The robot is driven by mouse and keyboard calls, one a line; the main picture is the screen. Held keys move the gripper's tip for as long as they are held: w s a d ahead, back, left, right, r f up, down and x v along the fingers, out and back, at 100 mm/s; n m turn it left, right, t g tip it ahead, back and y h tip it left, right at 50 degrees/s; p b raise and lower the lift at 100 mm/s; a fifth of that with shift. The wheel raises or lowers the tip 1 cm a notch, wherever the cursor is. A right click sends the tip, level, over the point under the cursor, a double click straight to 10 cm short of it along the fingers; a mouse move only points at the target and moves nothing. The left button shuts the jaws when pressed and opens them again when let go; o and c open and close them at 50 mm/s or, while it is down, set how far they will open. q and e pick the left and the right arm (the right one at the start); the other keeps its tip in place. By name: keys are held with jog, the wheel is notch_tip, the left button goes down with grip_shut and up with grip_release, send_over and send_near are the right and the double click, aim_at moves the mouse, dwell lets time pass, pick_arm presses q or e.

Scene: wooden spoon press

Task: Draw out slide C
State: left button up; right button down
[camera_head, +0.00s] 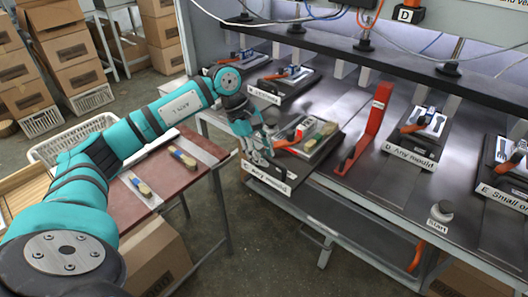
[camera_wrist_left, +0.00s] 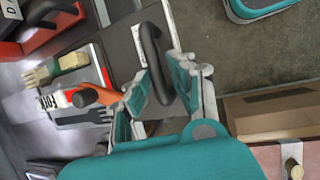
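Slide C (camera_head: 318,160) is a dark plate with a light mould on it, and its white label (camera_head: 268,180) reads "any mould" in part. It juts out past the front edge of the press bench. My left gripper (camera_head: 262,148) is at its front end. A fork-shaped mould (camera_wrist_left: 85,118), an orange-handled piece marked FORK (camera_wrist_left: 95,96) and a wooden piece (camera_wrist_left: 72,61) lie on the slide. My right gripper is not in view.
A red frame (camera_head: 368,130) stands on the bench right of slide C. Slides B (camera_head: 283,82), D (camera_head: 410,152) and E (camera_head: 505,180) sit on the bench. A red-brown side table (camera_head: 165,190) holds brush-like pieces. Floor shows between table and bench.

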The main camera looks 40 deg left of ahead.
pick_arm(q)
jog(key=shift+o, duration=1.3)
jog(key=shift+s, duration=0.2)
jog(key=shift+r, duration=0.1)
jog(key=shift+w, duration=0.1)
jog(key=shift+a+r, duration=0.1)
jog(key=v, duration=1.1)
jog(key=shift+a+r, duration=0.15)
jog(key=shift+r, duration=0.15)
